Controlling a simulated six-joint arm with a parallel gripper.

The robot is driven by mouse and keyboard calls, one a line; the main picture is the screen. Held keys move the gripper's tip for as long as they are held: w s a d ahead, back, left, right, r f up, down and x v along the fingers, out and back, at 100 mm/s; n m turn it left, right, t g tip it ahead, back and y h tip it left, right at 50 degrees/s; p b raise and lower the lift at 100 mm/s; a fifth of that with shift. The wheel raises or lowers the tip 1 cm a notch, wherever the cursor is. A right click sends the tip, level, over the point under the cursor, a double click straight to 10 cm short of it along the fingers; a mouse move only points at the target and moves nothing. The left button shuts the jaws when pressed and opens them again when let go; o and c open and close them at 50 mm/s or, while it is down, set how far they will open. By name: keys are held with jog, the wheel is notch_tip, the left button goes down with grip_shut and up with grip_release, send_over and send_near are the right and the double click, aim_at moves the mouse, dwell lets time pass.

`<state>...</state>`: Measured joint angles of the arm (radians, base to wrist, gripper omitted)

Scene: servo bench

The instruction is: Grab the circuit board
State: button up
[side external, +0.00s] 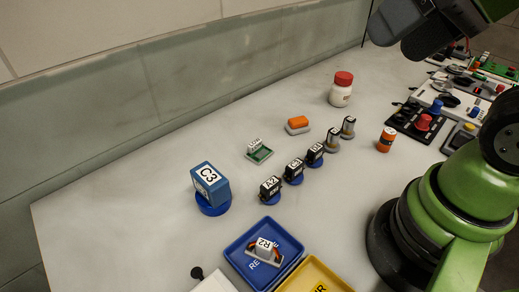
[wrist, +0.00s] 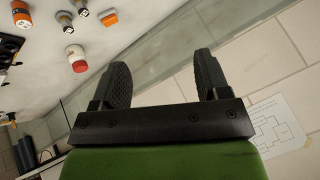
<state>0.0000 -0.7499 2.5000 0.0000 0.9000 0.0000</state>
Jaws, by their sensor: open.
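The circuit board (side external: 260,155) is a small green board with a white labelled block on it. It lies flat near the middle of the bench in the side view and is out of sight in the wrist view. My gripper (wrist: 161,60) is open, its two dark fingers wide apart with nothing between them. In the side view, dark parts of my arm's end show at the top right, high above the bench and far from the board.
Left of the board stands a blue C3 block (side external: 209,186). Several small labelled motors, like A2 (side external: 270,188), line up on its right. An orange-topped part (side external: 297,124) and red-capped bottle (side external: 341,90) stand behind. A blue tray (side external: 240,262) and yellow tray (side external: 312,278) are in front.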

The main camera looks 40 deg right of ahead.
jog(key=o, duration=0.4)
jog(key=shift+w, duration=0.1)
jog(key=n+g+h, duration=0.2)
jog(key=n+g, duration=0.3)
jog(key=g, duration=0.2)
send_over(254, 142)
jog(key=f, duration=2.4)
jog(key=shift+s+d+f, duration=0.15)
jog(key=shift+s+f, duration=0.05)
jog(key=shift+f, duration=0.15)
jog(key=shift+w+f, duration=0.2)
jog(key=shift+f, duration=2.9)
